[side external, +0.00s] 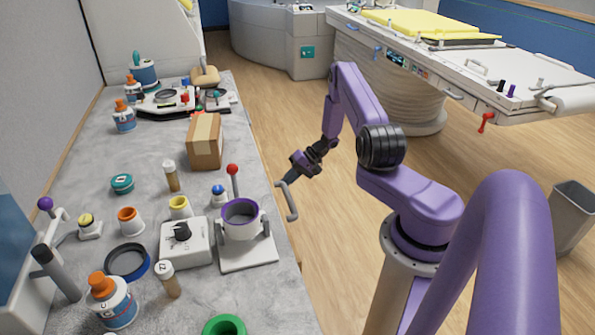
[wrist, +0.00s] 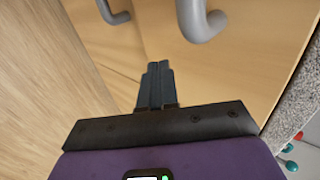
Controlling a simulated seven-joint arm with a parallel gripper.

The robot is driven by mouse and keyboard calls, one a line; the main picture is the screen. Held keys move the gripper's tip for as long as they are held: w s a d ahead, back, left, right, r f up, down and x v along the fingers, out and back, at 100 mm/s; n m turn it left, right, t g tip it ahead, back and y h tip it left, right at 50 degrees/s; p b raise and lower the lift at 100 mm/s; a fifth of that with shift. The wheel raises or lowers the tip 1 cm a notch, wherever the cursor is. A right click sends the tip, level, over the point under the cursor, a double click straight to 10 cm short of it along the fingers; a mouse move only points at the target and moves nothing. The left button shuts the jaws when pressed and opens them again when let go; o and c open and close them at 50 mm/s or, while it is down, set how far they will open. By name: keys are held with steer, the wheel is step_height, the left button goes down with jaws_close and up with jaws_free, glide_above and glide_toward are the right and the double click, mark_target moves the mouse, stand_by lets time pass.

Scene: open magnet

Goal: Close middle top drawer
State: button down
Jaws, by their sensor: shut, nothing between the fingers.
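My gripper (side external: 291,177) is at the counter's right edge in the side view, with its fingers pointing toward the counter. Its fingers (wrist: 158,68) are together and empty in the wrist view. A grey bar handle (side external: 287,201) stands out beside the counter edge, close to the fingertips. In the wrist view, a grey handle (wrist: 201,20) is on a light wooden front (wrist: 245,65), beyond the fingers and a little right. A darker second handle (wrist: 115,13) is at the upper left. I see no clear contact with either. The counter hides most of the drawer fronts in the side view.
The grey counter (side external: 135,205) carries a cardboard box (side external: 205,148), a purple-rimmed cup on a stand (side external: 240,225) with a red-knobbed lever, a white dial box (side external: 184,245) and several bottles. Wooden floor (side external: 300,110) is free to the right of the counter. A grey bin (side external: 572,215) stands far right.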

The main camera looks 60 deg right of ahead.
mark_target(276, 182)
steer(key=shift+w+a+f, duration=0.1)
steer(key=shift+w+a, duration=1.35)
steer(key=shift+w, duration=0.05)
